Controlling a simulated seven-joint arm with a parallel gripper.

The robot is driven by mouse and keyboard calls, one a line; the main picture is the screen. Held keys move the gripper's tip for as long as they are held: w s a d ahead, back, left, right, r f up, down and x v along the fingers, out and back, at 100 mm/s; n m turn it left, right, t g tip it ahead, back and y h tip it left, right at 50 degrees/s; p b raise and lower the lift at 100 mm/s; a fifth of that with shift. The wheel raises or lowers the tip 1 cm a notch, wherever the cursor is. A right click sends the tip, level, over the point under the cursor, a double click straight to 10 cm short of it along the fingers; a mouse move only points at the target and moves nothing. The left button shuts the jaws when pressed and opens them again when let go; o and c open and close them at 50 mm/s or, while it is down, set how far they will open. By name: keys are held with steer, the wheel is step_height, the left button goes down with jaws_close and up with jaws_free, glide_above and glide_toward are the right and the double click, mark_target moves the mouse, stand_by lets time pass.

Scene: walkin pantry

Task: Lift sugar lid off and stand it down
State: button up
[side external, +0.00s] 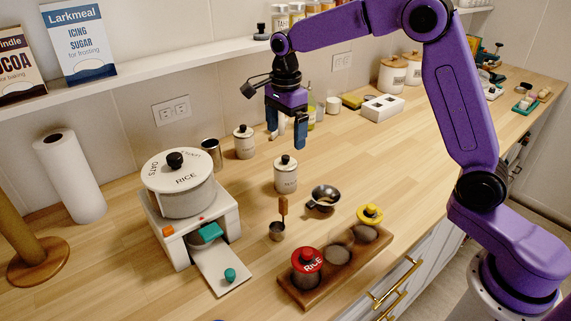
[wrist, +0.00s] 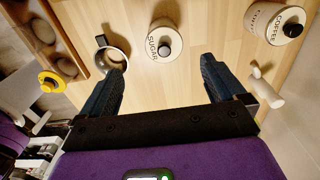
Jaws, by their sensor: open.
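The sugar canister (side external: 285,181) is a small cream jar standing upright on the wooden counter, and its lettering reads SUGAR in the wrist view (wrist: 152,52). Its pale lid (side external: 285,162) with a round black knob (wrist: 164,49) is on the jar. My gripper (side external: 286,126) is open and empty, pointing down, above the counter and higher than the lid. In the wrist view, the knob lies between the two dark blue fingers (wrist: 163,66), beyond their tips, with a gap on both sides. Nothing touches the lid.
A similar coffee canister (side external: 244,146) stands behind and left. Bare counter surrounds the sugar canister.

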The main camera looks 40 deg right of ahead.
mark_target(286, 156)
step_height(286, 156, down, 4)
steer(key=shift+r, duration=0.25)
steer(key=shift+w+d+f, duration=0.1)
steer(key=shift+w+f, duration=0.05)
steer(key=shift+f, duration=1.1)
steer(key=shift+w+d+f, duration=0.1)
steer(key=shift+w+f, duration=0.05)
steer(key=shift+f, duration=1.1)
steer(key=c, duration=1.1)
